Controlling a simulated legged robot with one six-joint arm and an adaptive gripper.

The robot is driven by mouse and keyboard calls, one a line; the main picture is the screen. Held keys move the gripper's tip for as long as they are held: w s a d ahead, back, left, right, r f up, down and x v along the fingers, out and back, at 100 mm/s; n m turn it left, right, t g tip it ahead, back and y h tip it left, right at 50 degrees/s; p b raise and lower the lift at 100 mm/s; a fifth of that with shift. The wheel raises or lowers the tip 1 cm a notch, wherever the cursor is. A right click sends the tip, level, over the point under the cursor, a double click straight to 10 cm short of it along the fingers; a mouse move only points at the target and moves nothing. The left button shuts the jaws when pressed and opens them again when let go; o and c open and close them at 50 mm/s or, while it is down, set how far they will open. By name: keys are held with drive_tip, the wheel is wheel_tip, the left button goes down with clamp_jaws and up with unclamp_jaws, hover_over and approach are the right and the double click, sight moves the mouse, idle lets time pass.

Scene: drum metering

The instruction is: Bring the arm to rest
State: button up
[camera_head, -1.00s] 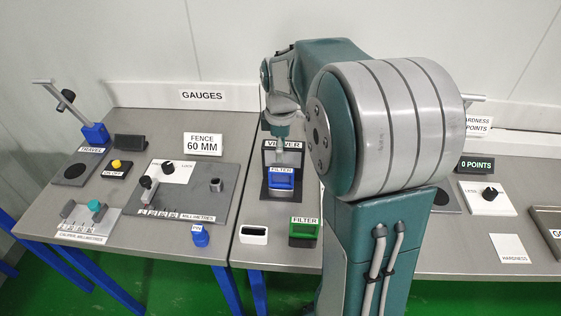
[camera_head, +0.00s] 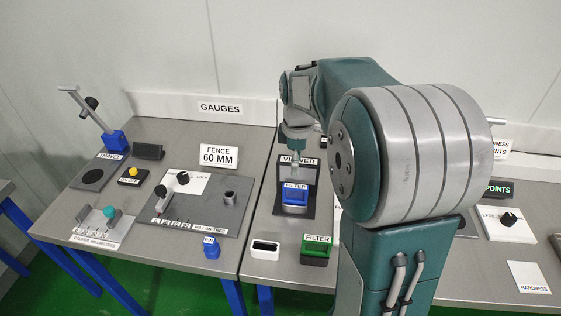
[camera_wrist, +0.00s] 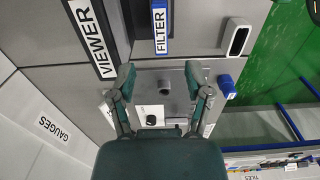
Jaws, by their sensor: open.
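My arm rises in front of the bench in the head view, and its big grey joint and teal links cover part of the right side. My gripper (camera_wrist: 163,78) shows in the wrist view with its two fingers spread and nothing between them. In the head view its end, pointing down, is over the viewer (camera_head: 285,208), and its fingertips are hard to make out there. The blue filter (camera_head: 294,196) sits in the viewer below it. The wrist view also shows the viewer's sign (camera_wrist: 90,38) and the filter's label (camera_wrist: 160,30).
A green filter (camera_head: 316,249) and a white open holder (camera_head: 265,249) stand at the bench's front edge. A blue pin (camera_head: 211,247) stands left of them. The fence gauge plate (camera_head: 196,203), caliper (camera_head: 102,226) and travel gauge (camera_head: 112,140) fill the left bench. The wall is behind.

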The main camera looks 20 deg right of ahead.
drive_tip(key=s+a+r+m+t, duration=0.2)
drive_tip(key=s+a+m, duration=0.3)
drive_tip(key=s, duration=0.4)
drive_tip(key=s+a+r+m+t, duration=0.3)
drive_tip(key=s+a+m, duration=0.3)
drive_tip(key=s, duration=0.4)
drive_tip(key=shift+s+a+r+t, duration=0.15)
drive_tip(key=shift+a+r+t, duration=0.2)
drive_tip(key=shift+a, duration=0.45)
drive_tip(key=shift+c, duration=0.5)
drive_tip(key=shift+d, duration=0.15)
